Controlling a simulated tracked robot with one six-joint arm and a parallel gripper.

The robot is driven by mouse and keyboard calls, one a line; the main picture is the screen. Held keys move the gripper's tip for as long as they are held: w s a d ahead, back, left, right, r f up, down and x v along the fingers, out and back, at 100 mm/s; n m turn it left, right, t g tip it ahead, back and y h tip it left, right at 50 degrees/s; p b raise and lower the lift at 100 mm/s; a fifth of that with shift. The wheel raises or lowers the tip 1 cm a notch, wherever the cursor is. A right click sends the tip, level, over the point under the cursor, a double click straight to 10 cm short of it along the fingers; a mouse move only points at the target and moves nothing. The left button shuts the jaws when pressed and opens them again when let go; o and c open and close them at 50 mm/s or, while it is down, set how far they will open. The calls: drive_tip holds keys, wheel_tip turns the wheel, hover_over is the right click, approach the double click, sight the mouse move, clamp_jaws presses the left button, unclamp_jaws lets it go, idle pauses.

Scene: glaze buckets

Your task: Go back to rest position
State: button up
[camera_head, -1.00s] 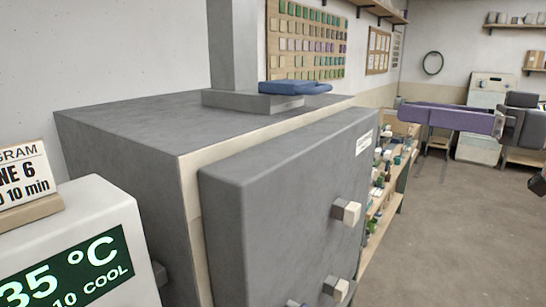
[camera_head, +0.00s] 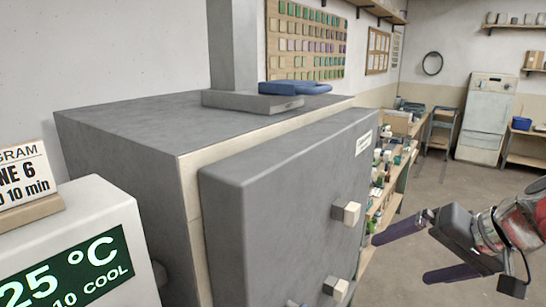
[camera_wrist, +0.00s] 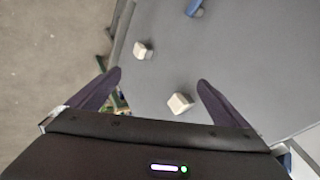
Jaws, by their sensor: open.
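My gripper (camera_head: 425,255) is at the lower right of the head view, in front of the kiln door's right side. Its two dark purple fingers are spread apart with nothing between them. In the wrist view my gripper (camera_wrist: 160,92) also shows open and empty. The grey kiln (camera_head: 130,125) fills the middle of the head view, and its thick door (camera_head: 275,190) looks shut or nearly so. Pale knobs (camera_head: 346,212) stick out from the door. The wrist view shows the grey door face (camera_wrist: 240,60) with two pale knobs (camera_wrist: 180,103) and a blue part (camera_wrist: 194,8).
A display box (camera_head: 75,245) reading 25 °C stands at the lower left. A shelf bench with bottles (camera_head: 390,160) runs behind the door. Open floor (camera_head: 440,185) lies to the right.

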drive_tip(key=s+a+f+g+h, duration=0.2)
drive_tip(key=s+a+f+h, duration=0.25)
drive_tip(key=s+f, duration=0.55)
drive_tip(key=s+a+f+n, duration=0.1)
drive_tip(key=s+a+n, duration=0.1)
drive_tip(key=a+n, duration=0.2)
drive_tip(key=shift+a+f+t, duration=0.15)
drive_tip(key=shift+a+t, duration=0.15)
drive_tip(key=shift+a, duration=0.7)
drive_tip(key=shift+c, duration=0.3)
